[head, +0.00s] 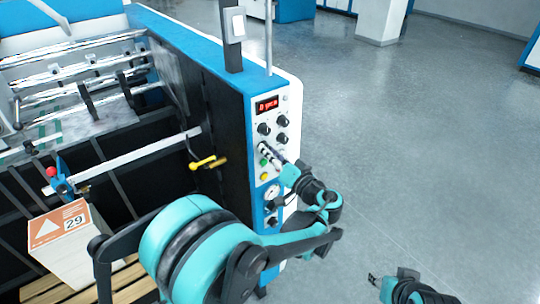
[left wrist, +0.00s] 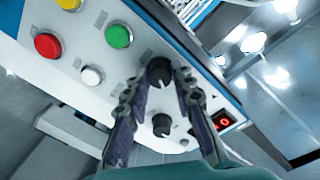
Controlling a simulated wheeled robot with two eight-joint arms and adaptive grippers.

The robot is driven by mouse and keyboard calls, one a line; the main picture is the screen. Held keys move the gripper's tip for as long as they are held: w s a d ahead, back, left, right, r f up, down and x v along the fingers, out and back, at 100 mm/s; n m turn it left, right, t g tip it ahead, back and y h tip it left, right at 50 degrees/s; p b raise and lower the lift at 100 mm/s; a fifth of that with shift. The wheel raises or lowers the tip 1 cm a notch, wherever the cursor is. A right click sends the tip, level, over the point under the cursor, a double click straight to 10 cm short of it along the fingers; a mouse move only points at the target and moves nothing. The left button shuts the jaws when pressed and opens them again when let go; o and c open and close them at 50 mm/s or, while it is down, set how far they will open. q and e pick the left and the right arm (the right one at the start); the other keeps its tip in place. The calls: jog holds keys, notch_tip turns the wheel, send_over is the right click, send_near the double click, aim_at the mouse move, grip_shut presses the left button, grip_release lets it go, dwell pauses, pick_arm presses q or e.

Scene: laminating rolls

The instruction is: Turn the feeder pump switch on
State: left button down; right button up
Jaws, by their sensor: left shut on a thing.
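The control panel (head: 283,105) is on the white end face of the blue machine, with a red-lit display (head: 267,105) and several black rotary knobs. My left gripper (head: 264,148) reaches it from the lower right. In the left wrist view, the fingertips are on both sides of a black knob (left wrist: 158,70) and shut on it. A second black knob (left wrist: 162,125) shows between the fingers. No label is readable, so I cannot tell which knob is the feeder pump switch. My right gripper (head: 374,280) is at the bottom right, away from the panel; its jaws are unclear.
Green (left wrist: 118,36), red (left wrist: 47,45) and white (left wrist: 91,76) buttons sit close to the held knob. A yellow lever (head: 204,163) sticks out of the machine's side. A stack of boxed sheets (head: 72,250) stands on a pallet. The floor (head: 420,140) to the right is clear.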

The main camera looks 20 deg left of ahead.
pick_arm(q)
jog(key=m+b, duration=0.1)
jog(key=m, duration=0.5)
jog(key=shift+r, duration=0.1)
jog(key=shift+m, duration=0.3)
dwell(0.3)
jog(key=c, duration=1.3)
grip_release()
jog(key=shift+w, duration=0.1)
jog(key=shift+o, duration=0.2)
jog(key=v, duration=1.2)
jog(key=shift+w+d, duration=0.1)
jog(key=shift+d, duration=0.05)
